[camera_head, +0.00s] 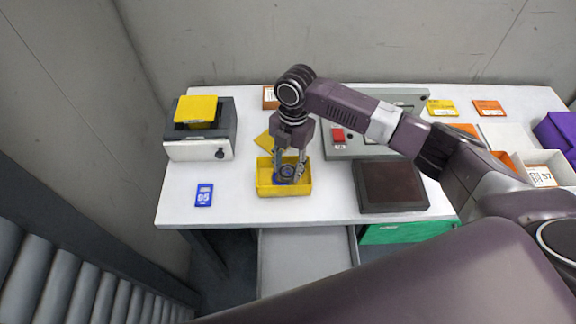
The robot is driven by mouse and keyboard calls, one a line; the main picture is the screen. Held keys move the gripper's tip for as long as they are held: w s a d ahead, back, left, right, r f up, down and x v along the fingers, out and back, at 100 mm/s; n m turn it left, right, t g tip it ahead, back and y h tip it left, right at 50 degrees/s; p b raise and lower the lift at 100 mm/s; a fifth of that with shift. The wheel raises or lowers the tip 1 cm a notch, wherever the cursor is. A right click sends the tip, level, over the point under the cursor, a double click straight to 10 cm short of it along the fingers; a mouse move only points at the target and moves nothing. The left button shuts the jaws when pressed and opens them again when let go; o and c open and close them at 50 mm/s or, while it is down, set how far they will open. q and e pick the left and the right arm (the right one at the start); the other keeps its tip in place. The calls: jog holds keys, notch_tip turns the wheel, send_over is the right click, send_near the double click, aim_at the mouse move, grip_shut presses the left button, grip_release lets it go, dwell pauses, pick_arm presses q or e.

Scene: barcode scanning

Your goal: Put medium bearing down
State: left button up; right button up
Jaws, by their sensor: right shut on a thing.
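My right gripper (290,170) points down over a small yellow bin (284,190) near the front of the white table. It is shut on a round bearing (287,172) with a blue part, and the bearing sits low between the fingers, within the bin's outline. I cannot tell whether the bearing touches the bin's floor. My left gripper is not in view.
A blue tag (204,195) lies left of the bin. A printer-like device with a yellow top (197,110) stands at the back left. A dark screen (391,186) lies right of the bin. White trays (550,168) and a purple bin (555,133) are at the far right.

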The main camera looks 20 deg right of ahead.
aim_at(291, 167)
jog(key=shift+f, duration=0.55)
jog(key=o, duration=1.3)
jog(key=shift+c, duration=0.2)
notch_tip(291, 167, up, 13)
jog(key=d+b, duration=0.1)
jog(key=b, duration=0.1)
jog(key=shift+w, duration=0.45)
jog(key=shift+r, duration=0.1)
